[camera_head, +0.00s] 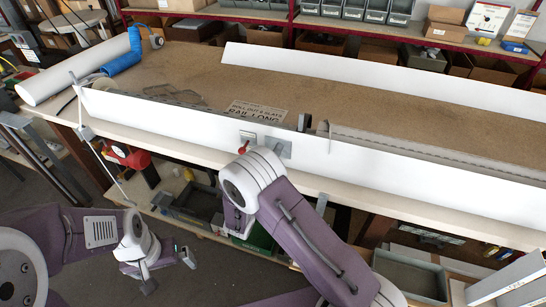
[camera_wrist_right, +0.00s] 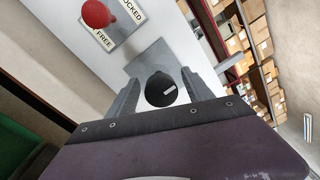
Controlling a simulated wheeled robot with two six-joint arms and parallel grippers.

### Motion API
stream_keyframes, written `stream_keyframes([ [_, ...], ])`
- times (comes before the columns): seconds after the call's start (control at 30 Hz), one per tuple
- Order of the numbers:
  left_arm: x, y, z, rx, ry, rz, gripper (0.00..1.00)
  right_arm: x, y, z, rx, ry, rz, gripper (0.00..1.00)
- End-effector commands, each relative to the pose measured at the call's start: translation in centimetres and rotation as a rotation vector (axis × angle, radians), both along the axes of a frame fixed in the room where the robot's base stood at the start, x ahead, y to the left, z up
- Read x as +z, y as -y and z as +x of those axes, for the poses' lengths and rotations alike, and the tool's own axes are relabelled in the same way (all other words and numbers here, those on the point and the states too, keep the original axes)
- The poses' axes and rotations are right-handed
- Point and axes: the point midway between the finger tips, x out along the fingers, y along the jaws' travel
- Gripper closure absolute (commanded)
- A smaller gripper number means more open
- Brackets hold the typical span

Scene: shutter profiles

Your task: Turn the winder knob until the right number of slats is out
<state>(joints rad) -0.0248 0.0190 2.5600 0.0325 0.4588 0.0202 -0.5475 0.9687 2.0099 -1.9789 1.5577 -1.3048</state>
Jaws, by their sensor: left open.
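The winder knob (camera_wrist_right: 160,91) is black with a white mark, on a grey plate (camera_wrist_right: 148,62) on the front of the white rail (camera_head: 180,117). In the right wrist view my right gripper (camera_wrist_right: 160,80) has its fingers on either side of the knob, with gaps showing. In the head view my wrist hides the fingers and knob; the grey plate (camera_head: 284,150) shows behind. A red-tipped lever (camera_head: 243,148) sits left of it, over a LOCKED/FREE label (camera_wrist_right: 112,28). A grey ribbed strip (camera_head: 420,150), perhaps the slats, lies behind the rail. My left gripper (camera_head: 165,262) is open, low at left.
The brown bench top (camera_head: 330,97) carries a long white back rail (camera_head: 370,80). A white tube (camera_head: 75,68) and blue roll (camera_head: 122,62) lie at the left end. Below are a red tool (camera_head: 130,156) and a grey bin (camera_head: 412,275). Shelves with boxes stand behind.

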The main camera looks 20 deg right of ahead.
Motion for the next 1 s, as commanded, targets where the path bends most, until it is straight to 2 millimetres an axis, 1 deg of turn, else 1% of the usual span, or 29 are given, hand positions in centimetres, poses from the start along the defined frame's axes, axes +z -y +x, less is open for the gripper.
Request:
stream_keyframes([
  [0.27,0.0,0.0,0.0,0.000,0.000,0.000,0.00,0.1,-0.2,-0.1,0.001,0.003,0.002,0.41],
  [0.37,-0.2,0.0,0.0,0.000,0.000,0.000,0.00,-0.1,-1.1,-1.3,0.004,0.002,0.001,0.41],
  [0.6,-0.5,0.0,0.0,0.000,0.000,0.000,0.00,-0.4,-4.2,-5.6,0.006,0.002,0.000,0.41],
  [0.7,-0.5,0.0,0.0,0.000,0.000,0.000,0.00,-0.4,-5.0,-6.7,0.004,0.002,0.000,0.41],
  [0.8,-0.5,0.0,0.0,0.000,0.000,0.000,0.00,-0.4,-5.2,-7.3,0.001,0.002,0.000,0.41],
  [1.0,-0.5,0.0,0.0,0.000,0.000,0.000,0.00,-0.4,-5.3,-7.4,0.001,0.002,0.000,0.41],
])
